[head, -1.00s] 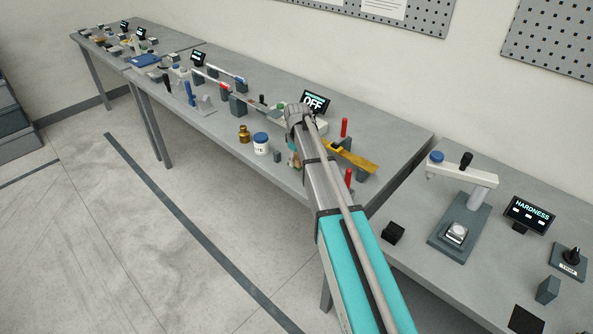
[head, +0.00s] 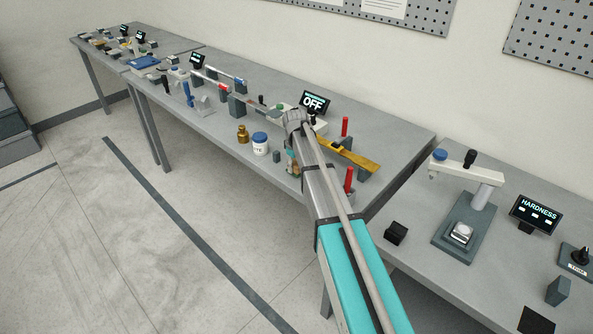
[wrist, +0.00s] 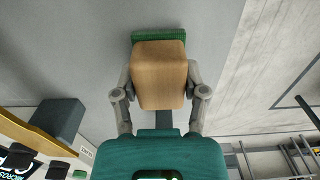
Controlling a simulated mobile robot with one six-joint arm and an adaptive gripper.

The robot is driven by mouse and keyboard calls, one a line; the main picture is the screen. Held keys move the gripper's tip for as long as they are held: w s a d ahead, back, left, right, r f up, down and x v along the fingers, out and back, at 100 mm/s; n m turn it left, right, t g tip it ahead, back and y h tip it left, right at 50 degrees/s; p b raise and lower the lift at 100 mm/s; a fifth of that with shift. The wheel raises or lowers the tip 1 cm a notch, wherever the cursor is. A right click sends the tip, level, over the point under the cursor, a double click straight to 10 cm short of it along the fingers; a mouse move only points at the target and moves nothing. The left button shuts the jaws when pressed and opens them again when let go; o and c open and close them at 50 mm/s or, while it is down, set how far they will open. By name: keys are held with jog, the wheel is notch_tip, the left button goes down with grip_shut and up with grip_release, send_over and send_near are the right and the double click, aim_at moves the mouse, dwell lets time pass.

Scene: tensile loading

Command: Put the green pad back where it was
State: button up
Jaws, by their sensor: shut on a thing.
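In the wrist view my gripper (wrist: 160,88) is shut on a tan block (wrist: 159,72), one finger on each side. The green pad (wrist: 158,36) shows as a strip along the far side of the block, in front of the grey bench top. Most of the pad is hidden behind the block, and I cannot tell whether the two are joined or whether the pad touches the bench. In the head view a small tan and green patch (head: 293,164) shows beside my arm at the bench's front edge; the fingers are hidden there.
A white jar with a blue lid (head: 261,144), a brass weight (head: 243,134) and a small dark block (head: 277,156) stand left of my arm. A yellow bar (head: 350,155) and red posts (head: 345,127) are to its right. An OFF display (head: 314,102) stands behind.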

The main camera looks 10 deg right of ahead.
jog(key=shift+f, duration=0.15)
jog(key=shift+f, duration=0.1)
jog(key=o, duration=1)
jog(key=shift+r, duration=0.2)
notch_tip(320, 180, up, 12)
jog(key=p, duration=1.2)
dwell(0.5)
jog(key=s+m, duration=0.7)
jog(key=s, duration=2.2)
jog(key=shift+s+d, duration=0.2)
